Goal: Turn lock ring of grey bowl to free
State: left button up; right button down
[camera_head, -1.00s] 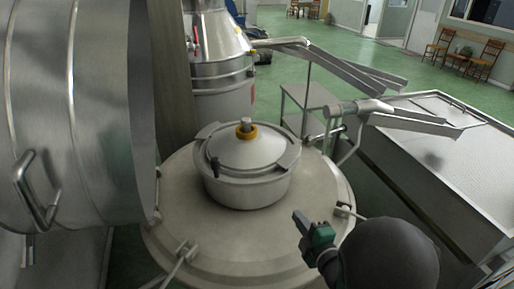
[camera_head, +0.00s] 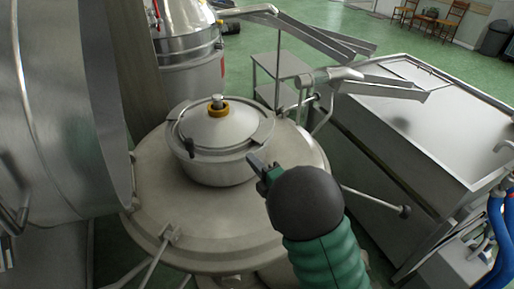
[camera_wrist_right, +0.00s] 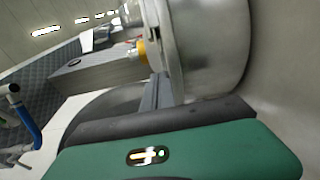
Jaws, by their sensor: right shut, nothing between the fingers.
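The grey bowl (camera_head: 219,174) stands on a round metal top. Its domed lid (camera_head: 222,126) has a grey knob with an orange collar (camera_head: 217,110). A lock ring (camera_head: 260,132) with raised flat pieces runs around the lid, and a small dark handle (camera_head: 190,146) sits on its left side. My right gripper (camera_head: 254,162) is shut and empty at the bowl's right side; I cannot tell whether it touches. In the right wrist view the shut fingers (camera_wrist_right: 161,92) point towards the bowl's wall (camera_wrist_right: 215,45). My left gripper is not in view.
The round metal top (camera_head: 165,205) has free room around the bowl. A large steel drum (camera_head: 65,110) stands close on the left. A steel vessel (camera_head: 190,55) and spouts (camera_head: 310,35) are behind. A steel basin (camera_head: 420,120) and blue hoses (camera_head: 495,230) are on the right.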

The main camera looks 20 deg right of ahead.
aim_at(258, 149)
jog(key=w+d, duration=0.1)
jog(key=w, duration=0.1)
jog(key=w+d, duration=0.1)
jog(key=w, duration=0.1)
jog(key=shift+d+r+p, duration=0.1)
jog(key=shift+d+p, duration=0.1)
jog(key=shift+p, duration=0.15)
jog(key=shift+w+d, duration=0.1)
jog(key=shift+d, duration=0.45)
jog(key=shift+a, duration=0.1)
